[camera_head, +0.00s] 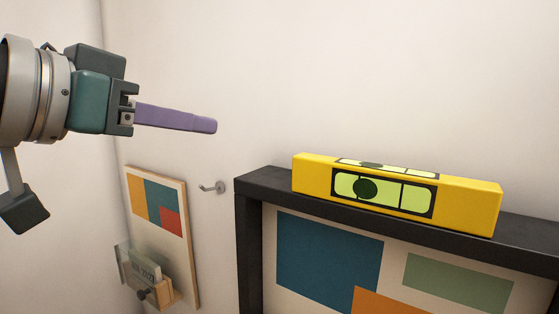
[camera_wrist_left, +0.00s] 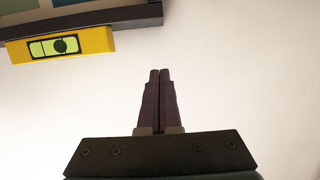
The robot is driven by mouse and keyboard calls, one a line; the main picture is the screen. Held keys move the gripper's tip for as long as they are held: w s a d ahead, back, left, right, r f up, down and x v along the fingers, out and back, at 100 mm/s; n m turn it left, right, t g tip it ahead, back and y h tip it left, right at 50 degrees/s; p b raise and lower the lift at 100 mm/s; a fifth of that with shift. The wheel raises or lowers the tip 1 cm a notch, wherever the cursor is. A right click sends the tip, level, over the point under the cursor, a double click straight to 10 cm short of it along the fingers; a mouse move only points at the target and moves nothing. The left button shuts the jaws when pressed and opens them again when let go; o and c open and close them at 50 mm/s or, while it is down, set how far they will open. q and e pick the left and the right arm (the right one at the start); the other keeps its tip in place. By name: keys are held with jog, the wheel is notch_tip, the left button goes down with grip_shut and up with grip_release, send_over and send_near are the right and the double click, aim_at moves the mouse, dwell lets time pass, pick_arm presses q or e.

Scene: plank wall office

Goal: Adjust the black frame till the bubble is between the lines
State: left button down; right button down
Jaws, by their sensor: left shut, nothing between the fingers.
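The black frame (camera_head: 250,222) hangs on the wall at the lower right of the head view, its top edge sloping down to the right in the picture. A yellow spirit level (camera_head: 470,204) rests on that top edge. Its green bubble (camera_head: 365,188) sits left of the vial's middle, over the left line. The level (camera_wrist_left: 96,40) and part of the frame (camera_wrist_left: 140,14) show at the top left of the left wrist view. My left gripper (camera_head: 214,125) is shut and empty, up and left of the frame's corner, touching nothing; its fingers (camera_wrist_left: 154,72) are together. My right gripper is out of view.
A metal wall hook (camera_head: 214,187) sticks out just left of the frame. A smaller picture (camera_head: 154,208) hangs further left, with a small wall holder (camera_head: 142,272) by its lower end. The wall above the frame is bare.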

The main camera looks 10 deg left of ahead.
pick_arm(q)
jog(key=p, duration=0.4)
send_over(245, 177)
jog(key=shift+d+f, duration=0.1)
jog(key=shift+f, duration=0.8)
notch_tip(245, 177, down, 4)
jog(key=shift+r+p, duration=0.25)
jog(key=shift+p, duration=0.55)
jog(key=shift+s+f, duration=0.1)
jog(key=shift+f, duration=0.4)
